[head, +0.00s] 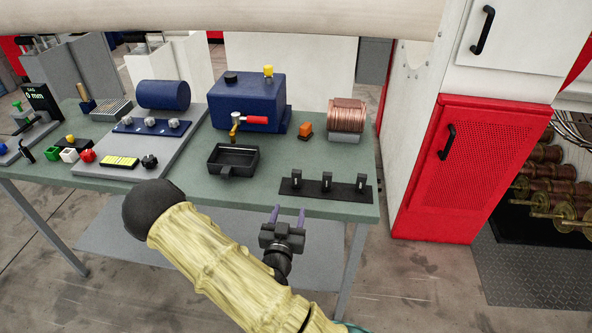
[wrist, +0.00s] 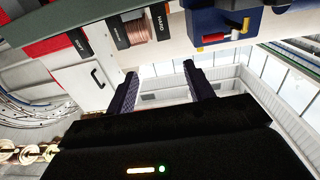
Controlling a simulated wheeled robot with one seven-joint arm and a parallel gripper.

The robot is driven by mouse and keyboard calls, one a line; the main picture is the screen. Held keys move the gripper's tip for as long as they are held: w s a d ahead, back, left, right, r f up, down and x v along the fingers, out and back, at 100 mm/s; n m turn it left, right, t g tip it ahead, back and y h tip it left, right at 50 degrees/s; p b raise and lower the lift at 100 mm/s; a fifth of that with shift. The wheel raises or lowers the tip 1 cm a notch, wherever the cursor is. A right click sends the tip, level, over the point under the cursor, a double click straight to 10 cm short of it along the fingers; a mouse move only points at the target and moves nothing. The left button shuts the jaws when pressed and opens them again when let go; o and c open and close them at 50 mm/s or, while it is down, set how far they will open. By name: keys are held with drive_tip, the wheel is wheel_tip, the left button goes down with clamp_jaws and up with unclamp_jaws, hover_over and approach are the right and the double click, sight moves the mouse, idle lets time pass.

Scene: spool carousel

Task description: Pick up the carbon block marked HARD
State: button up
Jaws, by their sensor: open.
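Three small dark blocks stand in a row on a black strip (head: 340,193) at the table's front right. In the wrist view the one at the right of the row shows HARD, so the HARD block (wrist: 158,20) matches the leftmost block in the head view (head: 297,177). The middle block (wrist: 116,36) and the other end block (wrist: 77,41) have labels too small to read surely. My gripper (head: 288,213) is open and empty, in front of the strip near the table's front edge, apart from the blocks. Its two fingers also show in the wrist view (wrist: 158,76).
A black tray (head: 233,160) lies left of the strip. A red cabinet (head: 466,170) stands right of the table (head: 262,190).

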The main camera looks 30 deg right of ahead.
drive_tip(key=shift+f, duration=0.15)
drive_tip(key=b, duration=0.7)
approach(296, 173)
drive_tip(key=x, duration=0.5)
drive_tip(key=shift+d+f, duration=0.15)
drive_tip(key=shift+d, duration=0.3)
drive_tip(key=shift+w+d, duration=0.1)
drive_tip(key=x, duration=0.2)
drive_tip(key=p+x, duration=0.1)
drive_tip(key=x, duration=0.1)
drive_tip(key=shift+w+a, duration=0.2)
drive_tip(key=shift+w, duration=0.2)
drive_tip(key=shift+w+d, duration=0.3)
drive_tip(key=shift+w, duration=0.05)
